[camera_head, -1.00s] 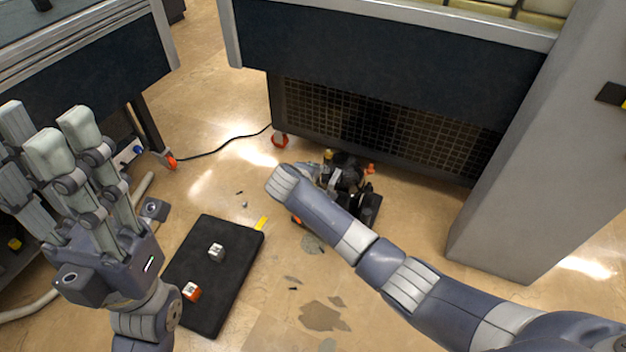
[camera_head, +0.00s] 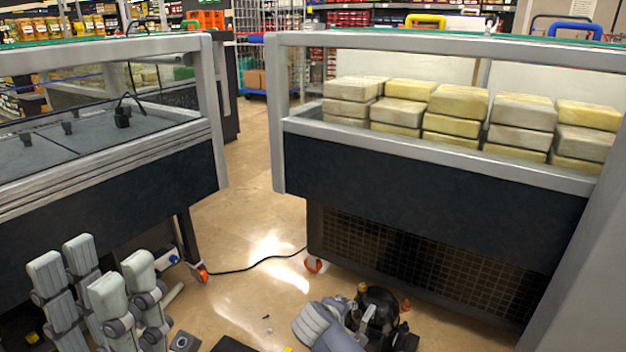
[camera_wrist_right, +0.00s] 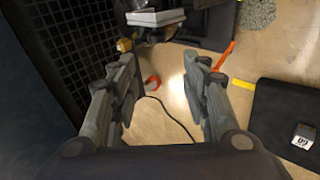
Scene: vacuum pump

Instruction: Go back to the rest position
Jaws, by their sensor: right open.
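The dark vacuum pump (camera_head: 381,310) stands on the floor in front of the right-hand display case in the head view. Its grey and brass parts show at the top of the right wrist view (camera_wrist_right: 150,18). My left gripper (camera_head: 92,268) is at the bottom left of the head view, fingers up, spread and empty. My right arm (camera_head: 325,328) comes up from below beside the pump, partly overlapping it.
A black mat (camera_wrist_right: 268,92) bears a grey block (camera_wrist_right: 303,138). A case with stacked packs (camera_head: 455,110) stands behind the pump, and another case (camera_head: 90,165) is left. Bare floor (camera_head: 245,230) and a black cable (camera_head: 260,262) lie between them. A grey pillar (camera_head: 580,270) closes the right side.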

